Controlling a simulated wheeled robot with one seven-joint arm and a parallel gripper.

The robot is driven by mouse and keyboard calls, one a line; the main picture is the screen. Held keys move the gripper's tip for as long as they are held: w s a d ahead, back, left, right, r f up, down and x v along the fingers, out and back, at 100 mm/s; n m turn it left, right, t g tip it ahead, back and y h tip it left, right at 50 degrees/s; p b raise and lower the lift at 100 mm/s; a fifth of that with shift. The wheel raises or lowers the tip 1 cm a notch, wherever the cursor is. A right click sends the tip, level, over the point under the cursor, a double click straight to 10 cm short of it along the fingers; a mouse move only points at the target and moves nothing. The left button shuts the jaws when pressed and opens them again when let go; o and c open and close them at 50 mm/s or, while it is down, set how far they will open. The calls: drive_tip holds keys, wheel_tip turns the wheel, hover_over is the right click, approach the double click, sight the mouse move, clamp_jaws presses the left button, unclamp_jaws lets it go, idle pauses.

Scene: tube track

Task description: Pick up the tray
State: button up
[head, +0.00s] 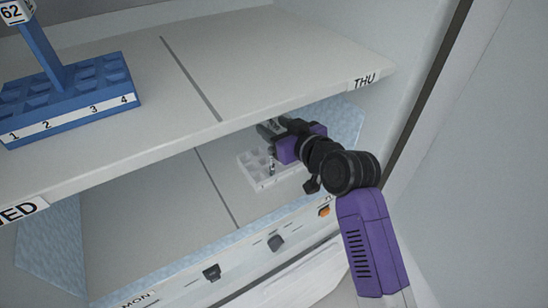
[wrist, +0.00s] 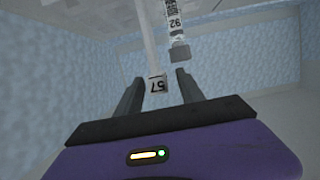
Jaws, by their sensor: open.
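A white compartmented tray (head: 254,172) stands on the lower shelf, partly hidden behind my arm. In the wrist view its pale upright post (wrist: 149,40) ends in a plate marked 57 (wrist: 157,84). The plate shows between the two dark fingers of my gripper (wrist: 159,88), which stand apart on either side of it. I cannot tell whether they touch it. A small tube (head: 271,163) stands in the tray; in the wrist view a tube marked 92 (wrist: 177,27) with a grey cap shows just beyond the fingers. My gripper (head: 271,130) is over the tray in the head view.
The upper shelf (head: 240,65) overhangs the lower one close to my arm. A blue rack (head: 72,108) with a tall post marked 62 stands on the upper shelf at left. The lower shelf (head: 150,215) is bare left of the tray. A side wall (head: 375,110) stands close at right.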

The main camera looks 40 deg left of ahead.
drive_tip(key=shift+w+a+f, duration=0.1)
drive_tip(key=shift+a, duration=0.15)
drive_tip(key=shift+c, duration=0.3)
clamp_jaws()
